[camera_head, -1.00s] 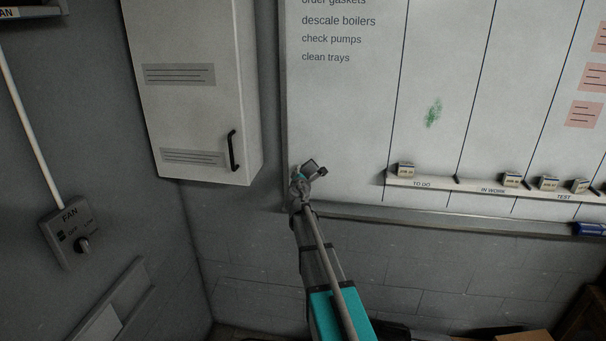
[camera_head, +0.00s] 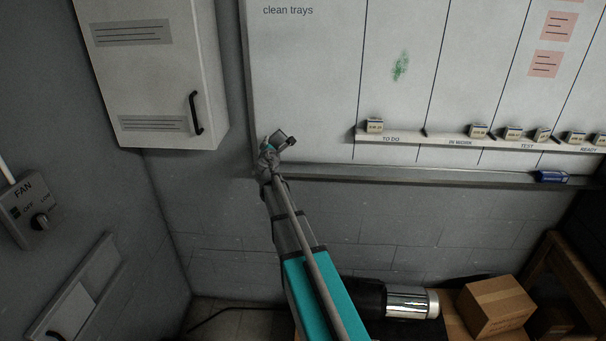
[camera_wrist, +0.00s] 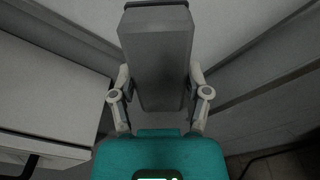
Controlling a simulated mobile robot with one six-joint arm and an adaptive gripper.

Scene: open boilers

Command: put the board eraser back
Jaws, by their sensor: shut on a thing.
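My gripper (camera_head: 272,148) is in front of the lower left corner of the whiteboard (camera_head: 305,75). In the wrist view its two fingers (camera_wrist: 160,92) are shut on the sides of a grey block (camera_wrist: 156,45) with a dark far edge. The block shows small and grey in the head view (camera_head: 284,137); I cannot tell for sure that it is the board eraser. A blue item (camera_head: 550,176) lies on the board's bottom ledge (camera_head: 420,176) at the right; its kind is unclear.
A white wall cabinet (camera_head: 155,70) hangs close to the left of my gripper. A label rail (camera_head: 480,145) with several small blocks runs across the board. A green smear (camera_head: 400,66) marks the board.

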